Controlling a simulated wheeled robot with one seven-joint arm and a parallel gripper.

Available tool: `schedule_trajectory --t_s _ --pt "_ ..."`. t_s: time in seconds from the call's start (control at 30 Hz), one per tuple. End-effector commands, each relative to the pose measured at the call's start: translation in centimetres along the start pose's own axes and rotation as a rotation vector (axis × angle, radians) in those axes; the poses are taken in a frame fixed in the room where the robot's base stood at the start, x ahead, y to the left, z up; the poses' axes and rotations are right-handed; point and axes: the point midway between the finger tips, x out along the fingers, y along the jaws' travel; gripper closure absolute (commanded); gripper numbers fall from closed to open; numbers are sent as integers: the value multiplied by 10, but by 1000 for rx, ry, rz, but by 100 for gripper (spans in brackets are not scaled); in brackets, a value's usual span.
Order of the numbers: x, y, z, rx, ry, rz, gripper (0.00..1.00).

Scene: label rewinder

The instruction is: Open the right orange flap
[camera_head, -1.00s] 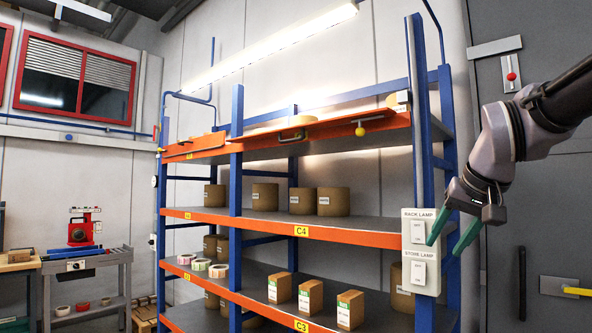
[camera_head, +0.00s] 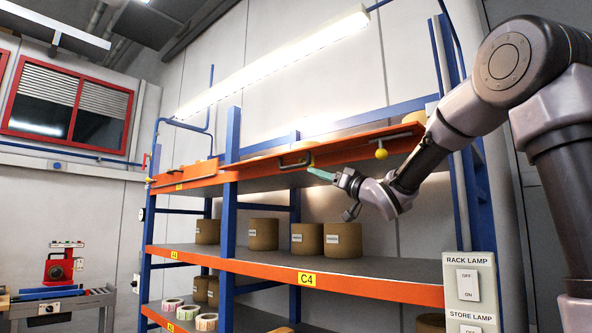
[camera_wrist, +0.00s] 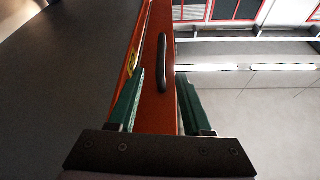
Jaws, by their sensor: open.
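The right orange flap (camera_head: 345,150) runs along the top shelf of the right bay and looks closed. A dark bar handle (camera_head: 297,162) sits near its left end, and a yellow ball (camera_head: 381,153) hangs by its right part. My gripper (camera_head: 312,171), with green fingers, is just right of the handle, at the flap's lower edge. In the wrist view the fingers of my gripper (camera_wrist: 161,75) are open, and the dark handle (camera_wrist: 162,62) on the orange flap (camera_wrist: 153,95) lies ahead between them. I cannot tell whether a finger touches the flap.
The left orange flap (camera_head: 190,172) is beside it, past a blue post (camera_head: 232,140). Brown rolls (camera_head: 343,240) stand on the shelf below, over an orange beam labelled C4 (camera_head: 350,286). A lamp switch panel (camera_head: 470,290) is at the lower right. A long lamp (camera_head: 275,62) hangs above.

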Motion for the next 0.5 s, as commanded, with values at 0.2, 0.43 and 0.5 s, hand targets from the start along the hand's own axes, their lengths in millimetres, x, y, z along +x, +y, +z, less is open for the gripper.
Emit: schedule_trajectory --t_s 0.2,0.43,0.5 --pt "27 -2 0 2 3 -11 50" --pt "71 -2 0 1 2 -9 50" --pt "83 -2 0 0 2 -9 50"
